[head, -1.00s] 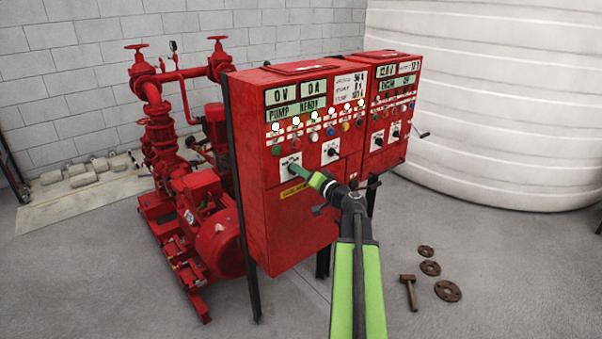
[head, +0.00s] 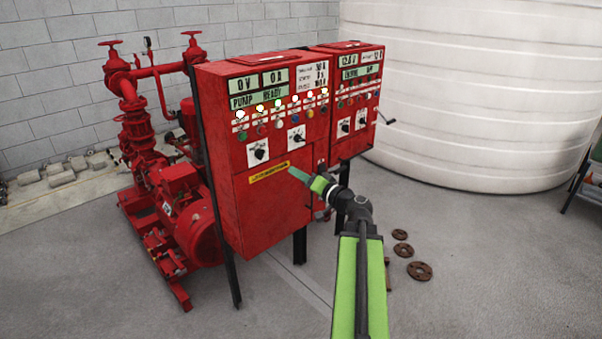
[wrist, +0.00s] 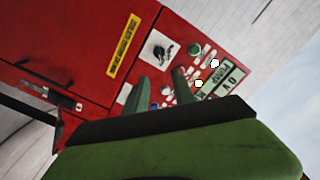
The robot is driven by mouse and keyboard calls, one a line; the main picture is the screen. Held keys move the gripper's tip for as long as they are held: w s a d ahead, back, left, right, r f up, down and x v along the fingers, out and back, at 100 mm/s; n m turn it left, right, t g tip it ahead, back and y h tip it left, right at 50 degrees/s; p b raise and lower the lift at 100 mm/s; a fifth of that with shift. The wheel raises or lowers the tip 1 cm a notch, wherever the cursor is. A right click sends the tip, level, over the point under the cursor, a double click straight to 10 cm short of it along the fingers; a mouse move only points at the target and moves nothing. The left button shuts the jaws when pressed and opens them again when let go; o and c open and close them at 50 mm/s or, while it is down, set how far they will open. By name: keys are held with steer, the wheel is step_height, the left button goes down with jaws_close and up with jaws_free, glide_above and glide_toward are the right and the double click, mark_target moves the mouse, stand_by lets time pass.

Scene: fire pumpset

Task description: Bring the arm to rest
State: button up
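My gripper (head: 292,172) is in front of the red left control panel (head: 225,198), below and to the right of its left selector knob (head: 259,153). In the wrist view my gripper (wrist: 160,82) shows two green fingers with a gap between them and nothing held. A black selector knob on a white plate (wrist: 158,47) lies beyond the fingertips there, apart from them. My arm extends forward from the bottom of the head view. The yellow label (head: 269,172) is just left of the fingertips.
The red pump set (head: 175,200) stands left of the panels. The right panel (head: 352,100) has a crank handle at its side. A white tank (head: 450,90) stands behind. Rusty flanges (head: 419,271) lie on the floor right of my arm. Floor at front right is clear.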

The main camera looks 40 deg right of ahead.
steer(key=shift+f, duration=0.1)
steer(key=shift+s+d, duration=0.1)
steer(key=w+a+n+g+y, duration=0.15)
steer(key=w+a, duration=0.25)
steer(key=a, duration=0.4)
steer(key=w+a+n+t+y, duration=0.1)
steer(key=w+a+n+y, duration=0.2)
steer(key=a, duration=0.5)
steer(key=w+a+f+n+g+y+p, duration=0.1)
steer(key=w+a+f+n+g+y, duration=0.15)
steer(key=a, duration=0.75)
steer(key=w+a+f+n+g+y+p, duration=0.1)
steer(key=a+f+g, duration=0.15)
steer(key=a, duration=0.85)
steer(key=s+a+f+n+g+h, duration=0.1)
steer(key=s+a+f+n+g, duration=0.1)
steer(key=s+a+f+g, duration=0.4)
steer(key=s+a+f+n+g+h, duration=0.15)
steer(key=a+f, duration=0.25)
steer(key=a, duration=0.4)
steer(key=s+d+f+m+g+h, duration=0.3)
steer(key=s+d+f+g+h, duration=0.2)
steer(key=s+d, duration=0.4)
steer(key=shift+s+d+f+h+p, duration=0.3)
steer(key=shift+d+f+h, duration=0.2)
steer(key=shift+d+h, duration=0.2)
